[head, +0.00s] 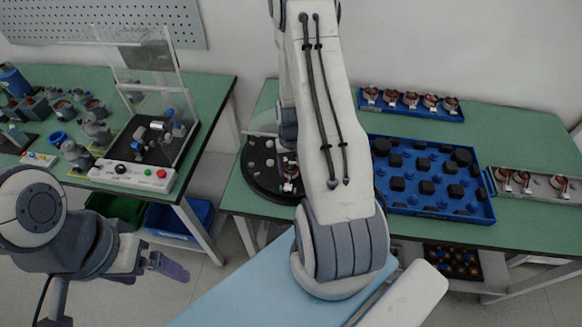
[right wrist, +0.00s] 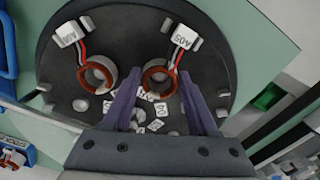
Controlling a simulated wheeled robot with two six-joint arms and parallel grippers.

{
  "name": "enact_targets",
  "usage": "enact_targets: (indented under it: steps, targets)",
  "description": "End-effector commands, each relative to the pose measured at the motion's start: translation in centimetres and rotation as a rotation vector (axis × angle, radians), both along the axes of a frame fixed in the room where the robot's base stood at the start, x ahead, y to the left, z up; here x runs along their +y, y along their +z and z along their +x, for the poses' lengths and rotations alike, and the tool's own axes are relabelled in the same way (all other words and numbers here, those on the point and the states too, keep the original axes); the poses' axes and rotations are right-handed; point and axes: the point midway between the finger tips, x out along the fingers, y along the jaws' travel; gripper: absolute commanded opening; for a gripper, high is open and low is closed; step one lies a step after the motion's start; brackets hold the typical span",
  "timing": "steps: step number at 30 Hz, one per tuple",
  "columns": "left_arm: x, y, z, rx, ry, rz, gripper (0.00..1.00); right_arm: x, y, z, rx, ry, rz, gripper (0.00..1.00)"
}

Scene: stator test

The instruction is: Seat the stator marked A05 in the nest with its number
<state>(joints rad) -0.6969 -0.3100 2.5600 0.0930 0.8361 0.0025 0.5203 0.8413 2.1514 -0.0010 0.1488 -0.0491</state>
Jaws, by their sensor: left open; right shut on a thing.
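The black round plate (right wrist: 120,30) bears two copper-wound stators side by side in the right wrist view. The right stator (right wrist: 158,78) has a white tag that seems to read A05 and lies between the fingertips of my right gripper (right wrist: 160,74), which is shut on it. The left stator (right wrist: 97,75) stands apart, outside the fingers; I cannot read its tag surely. Number labels (right wrist: 160,110) lie on the plate between my fingers, partly hidden. In the head view the plate (head: 262,178) is partly hidden by my right arm. My left gripper (head: 160,264) is open and empty, off the tables.
A blue tray (head: 430,212) with black blocks stands right of my right arm. A blue rack (head: 410,112) of several stators is behind it, and a grey tray (head: 540,198) holds more at the right. A test fixture (head: 150,150) stands on the left table.

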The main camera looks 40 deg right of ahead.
Motion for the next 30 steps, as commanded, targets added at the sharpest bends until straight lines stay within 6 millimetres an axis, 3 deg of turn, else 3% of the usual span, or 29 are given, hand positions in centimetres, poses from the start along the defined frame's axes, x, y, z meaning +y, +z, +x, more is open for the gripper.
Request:
enact_targets:
  steps: [12,13,15,25,30]
  targets:
    - [0.0,-0.3,0.0,0.000,0.000,0.000,0.97,0.0,-0.4,0.0,-0.001,0.000,0.000,0.00]
    - [0.0,-0.3,0.0,0.000,0.000,0.000,0.97,0.0,-0.4,0.0,-0.001,0.000,0.000,0.70]
    - [0.0,-0.3,0.0,0.000,0.000,0.000,0.97,0.0,-0.4,0.0,-0.001,0.000,0.000,0.94]
    - [0.0,-0.4,0.0,0.000,-0.001,0.000,0.97,0.0,-0.3,0.0,-0.001,0.000,0.000,0.94]
    - [0.0,-0.7,0.0,0.000,-0.001,0.000,0.97,-0.1,1.2,0.1,-0.005,0.000,-0.003,0.94]
